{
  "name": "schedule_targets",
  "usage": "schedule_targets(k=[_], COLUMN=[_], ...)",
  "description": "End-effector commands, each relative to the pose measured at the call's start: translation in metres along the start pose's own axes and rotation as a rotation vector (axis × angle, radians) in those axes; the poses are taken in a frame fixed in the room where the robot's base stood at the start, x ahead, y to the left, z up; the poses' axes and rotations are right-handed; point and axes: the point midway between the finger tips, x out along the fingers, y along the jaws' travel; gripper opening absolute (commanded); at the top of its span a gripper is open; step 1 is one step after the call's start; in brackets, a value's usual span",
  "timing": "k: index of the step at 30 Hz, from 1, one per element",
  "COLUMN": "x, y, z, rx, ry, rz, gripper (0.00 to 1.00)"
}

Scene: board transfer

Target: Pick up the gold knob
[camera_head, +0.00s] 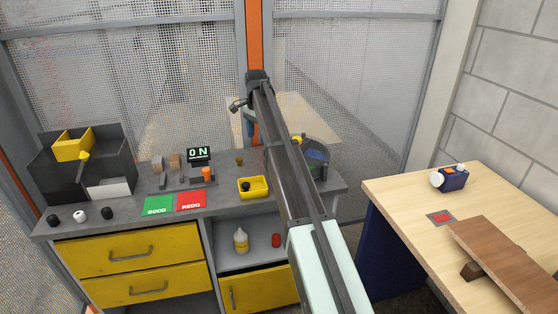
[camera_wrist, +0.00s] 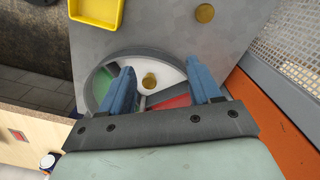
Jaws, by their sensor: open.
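In the wrist view, one gold knob (camera_wrist: 149,81) lies on the white sector of a round divided tray (camera_wrist: 90,88). A second gold knob (camera_wrist: 205,13) stands on the bare grey bench, beyond the tray. My gripper (camera_wrist: 160,68) has its two blue fingers apart and empty. The first knob shows between the fingers, but its height gap to them is unclear. In the head view, a small brownish-gold knob (camera_head: 239,161) stands on the bench behind the yellow tray.
A yellow tray (camera_head: 255,194) holding a dark piece sits on the bench (camera_head: 220,206), near green and red pads (camera_head: 191,200). An orange post (camera_wrist: 270,115) and mesh wall stand close beside the round tray. A wooden table (camera_head: 400,190) is at right.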

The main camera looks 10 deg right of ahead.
Motion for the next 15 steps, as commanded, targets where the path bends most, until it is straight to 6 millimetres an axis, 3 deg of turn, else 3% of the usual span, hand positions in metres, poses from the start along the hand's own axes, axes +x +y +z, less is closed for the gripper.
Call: schedule_targets(k=[1, 6, 11, 15], x=[-0.011, -0.032, -0.035, -0.024], y=[0.006, 0.025, 0.032, 0.032], z=[-0.022, -0.064, -0.075, -0.075], rx=[0.058, 0.192, 0.233, 0.234], ry=[0.01, 0.03, 0.037, 0.037], rz=[-0.002, -0.002, -0.001, -0.001], gripper=[0.63, 0.63, 0.63, 0.63])
